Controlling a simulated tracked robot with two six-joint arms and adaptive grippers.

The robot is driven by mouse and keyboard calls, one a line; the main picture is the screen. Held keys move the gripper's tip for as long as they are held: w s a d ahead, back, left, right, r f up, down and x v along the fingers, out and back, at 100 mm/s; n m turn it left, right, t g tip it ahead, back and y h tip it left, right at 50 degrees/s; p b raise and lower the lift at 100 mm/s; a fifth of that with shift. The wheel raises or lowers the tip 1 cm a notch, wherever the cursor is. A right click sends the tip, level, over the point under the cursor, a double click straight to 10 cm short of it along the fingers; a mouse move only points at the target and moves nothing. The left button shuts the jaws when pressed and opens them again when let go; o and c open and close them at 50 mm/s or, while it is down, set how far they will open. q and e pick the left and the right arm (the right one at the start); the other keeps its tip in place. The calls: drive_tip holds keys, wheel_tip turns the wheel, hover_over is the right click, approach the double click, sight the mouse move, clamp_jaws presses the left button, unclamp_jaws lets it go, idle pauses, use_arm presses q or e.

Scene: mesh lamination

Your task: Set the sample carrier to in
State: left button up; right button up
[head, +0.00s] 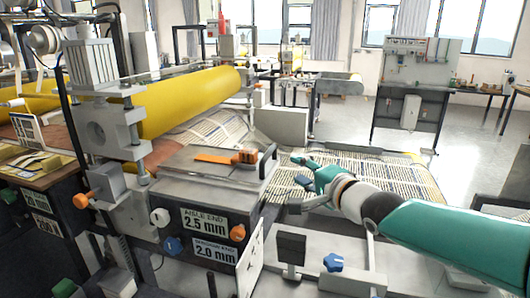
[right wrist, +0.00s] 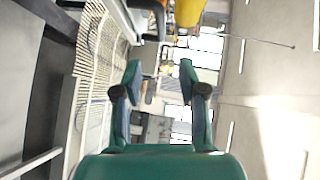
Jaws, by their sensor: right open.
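I read no label that names the sample carrier, so I cannot tell for certain which part it is. A flat grey plate (head: 190,166) with an orange handle (head: 225,157) lies on top of the machine at the centre. A black block (head: 290,247) and a blue knob (head: 333,262) sit on a pale rail at the front. My right gripper (head: 299,183) is open above the patterned mesh, right of the grey plate and apart from it. In the right wrist view its two green fingers (right wrist: 160,82) are spread with nothing between them. My left gripper is not in view.
Patterned mesh (head: 380,172) spreads behind my right gripper. Signs reading 2.5 mm (head: 204,223) and 2.0 mm (head: 216,252) are on the front. A grey panel stand (head: 412,95) is far right, beside open floor.

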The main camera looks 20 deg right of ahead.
sight(268, 151)
drive_tip(key=shift+p+x, duration=1)
drive_tip(key=shift+x, duration=7.15)
drive_tip(key=shift+a+f, duration=0.1)
clamp_jaws()
